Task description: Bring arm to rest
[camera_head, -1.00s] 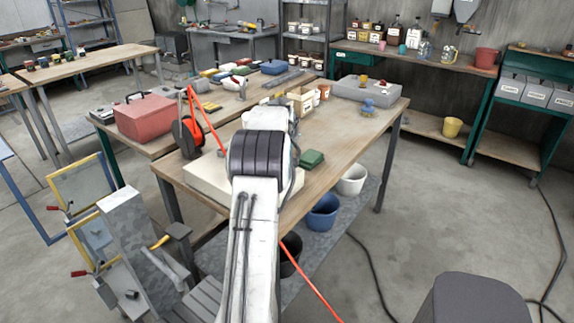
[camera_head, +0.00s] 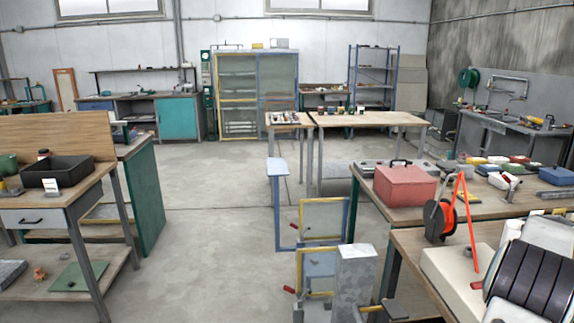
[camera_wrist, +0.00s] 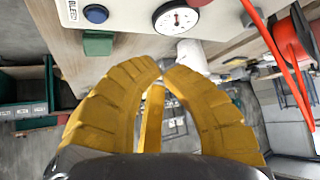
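My gripper (camera_wrist: 162,70) shows in the wrist view with its two ribbed yellow fingers bent inward and their tips almost meeting. No held object can be made out between them. Past the tips is a pale box with a round gauge (camera_wrist: 176,17) and a blue button (camera_wrist: 96,14). A green block (camera_wrist: 98,43) sits by the box's edge.
An orange hose reel (camera_head: 440,218) and a red toolbox (camera_head: 404,187) stand on the benches at right. A grey block-topped stand (camera_head: 356,265) and yellow-edged frames (camera_head: 323,220) are left of them. A wooden workbench (camera_head: 85,190) stands at far left. The floor (camera_head: 205,230) between is clear.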

